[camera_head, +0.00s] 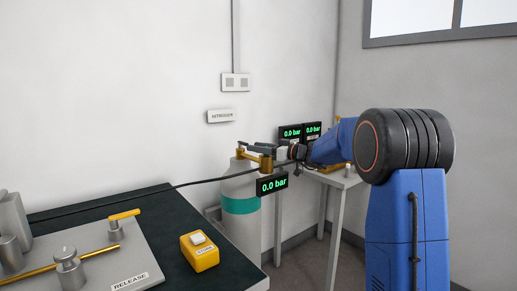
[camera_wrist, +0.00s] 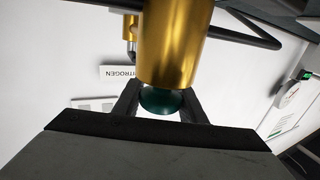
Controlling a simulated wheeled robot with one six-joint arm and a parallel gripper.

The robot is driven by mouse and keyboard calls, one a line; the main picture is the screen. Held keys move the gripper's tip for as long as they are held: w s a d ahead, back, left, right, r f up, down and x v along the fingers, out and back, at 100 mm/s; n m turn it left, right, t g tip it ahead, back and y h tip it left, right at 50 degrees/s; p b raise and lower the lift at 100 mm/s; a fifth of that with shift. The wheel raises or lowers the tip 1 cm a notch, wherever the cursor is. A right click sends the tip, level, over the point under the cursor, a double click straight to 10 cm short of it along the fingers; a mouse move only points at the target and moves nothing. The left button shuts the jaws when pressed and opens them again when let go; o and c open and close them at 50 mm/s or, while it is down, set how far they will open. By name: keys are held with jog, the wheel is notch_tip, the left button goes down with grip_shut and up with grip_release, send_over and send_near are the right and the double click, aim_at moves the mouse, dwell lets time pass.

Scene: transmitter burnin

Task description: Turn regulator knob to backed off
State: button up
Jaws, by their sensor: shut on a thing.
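The regulator is a brass body (camera_wrist: 172,45) with a dark green round knob (camera_wrist: 160,100) at its end, seen close up in the wrist view. My gripper (camera_wrist: 160,106) has its two dark fingers on either side of the knob and is shut on it. In the head view the brass regulator (camera_head: 265,161) sits at the top of a grey gas cylinder (camera_head: 240,190) with a teal band. My gripper (camera_head: 284,153) reaches it from the right. The knob cannot be made out there. The display in front (camera_head: 272,184) reads 0.0 bar.
Two more displays (camera_head: 291,132) and (camera_head: 313,129) by the wall read 0.0 bar. A dark hose (camera_head: 205,182) runs left from the regulator. A dark bench (camera_head: 130,205) with a yellow button box (camera_head: 199,252) stands at left. A small table (camera_head: 340,180) stands behind my arm.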

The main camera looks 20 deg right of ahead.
jog(key=shift+s+a+n+g+y, duration=0.2)
jog(key=shift+s+n+g+y, duration=0.5)
jog(key=shift+n+g, duration=1.15)
jog(key=shift+s+a+n+g+y, duration=0.2)
jog(key=shift+n+g+y, duration=0.95)
jog(key=shift+g, duration=1.35)
jog(key=shift+s+a+n+g+y, duration=0.15)
jog(key=shift+s+n+g+y, duration=0.5)
jog(key=shift+n+g, duration=1.25)
jog(key=shift+w+g, duration=0.15)
jog(key=shift+g, duration=0.3)
jog(key=o, duration=1)
jog(key=shift+c, duration=0.2)
